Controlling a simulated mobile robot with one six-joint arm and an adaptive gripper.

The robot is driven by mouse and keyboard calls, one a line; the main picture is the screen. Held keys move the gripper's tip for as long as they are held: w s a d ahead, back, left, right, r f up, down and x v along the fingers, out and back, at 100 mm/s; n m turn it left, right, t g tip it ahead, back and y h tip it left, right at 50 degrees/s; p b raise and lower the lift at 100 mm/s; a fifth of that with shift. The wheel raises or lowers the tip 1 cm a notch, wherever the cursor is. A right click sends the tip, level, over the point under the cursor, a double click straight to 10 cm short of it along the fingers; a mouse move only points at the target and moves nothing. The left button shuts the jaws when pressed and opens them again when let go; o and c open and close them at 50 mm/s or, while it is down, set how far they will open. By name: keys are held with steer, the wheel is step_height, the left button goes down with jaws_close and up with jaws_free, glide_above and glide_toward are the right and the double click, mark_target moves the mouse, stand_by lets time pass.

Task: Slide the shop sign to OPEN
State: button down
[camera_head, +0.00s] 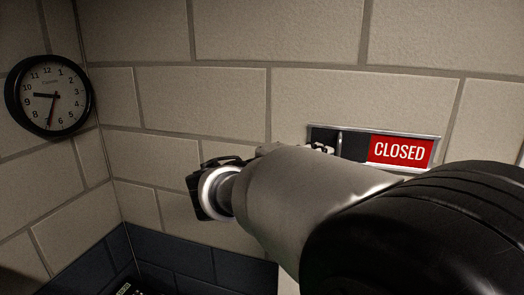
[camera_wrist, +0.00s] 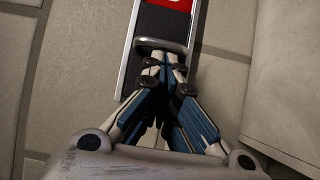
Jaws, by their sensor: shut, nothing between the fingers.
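The shop sign (camera_head: 372,134) is a slim metal-framed slider on the block wall. Its red CLOSED face (camera_head: 400,151) shows at the right end, with a dark panel (camera_head: 353,147) to its left. An upright metal handle (camera_head: 339,143) stands on the dark panel. In the wrist view, the handle (camera_wrist: 161,46) is a grey bar across the track, just beyond my fingertips. My gripper (camera_wrist: 165,82) is shut and empty. In the head view its tips (camera_head: 321,147) are left of the handle. I cannot tell whether they touch it. My arm hides part of the sign's lower left.
A round black clock (camera_head: 50,95) hangs on the left wall. The walls (camera_head: 200,105) are pale blocks, with dark blocks (camera_head: 185,262) lower down. A dark object (camera_head: 124,288) shows at the bottom edge. The wall above the sign is clear.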

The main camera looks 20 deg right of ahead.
steer(key=shift+s, duration=0.1)
steer(key=s+d+b, duration=0.2)
steer(key=d, duration=0.2)
steer(key=s+d+b, duration=0.2)
steer(key=s+d, duration=0.1)
steer(key=s+d+b, duration=0.2)
steer(key=d+b, duration=0.1)
steer(key=d, duration=0.1)
steer(key=shift+s+d, duration=0.35)
steer(key=shift+s, duration=0.05)
steer(key=shift+w+a, duration=0.1)
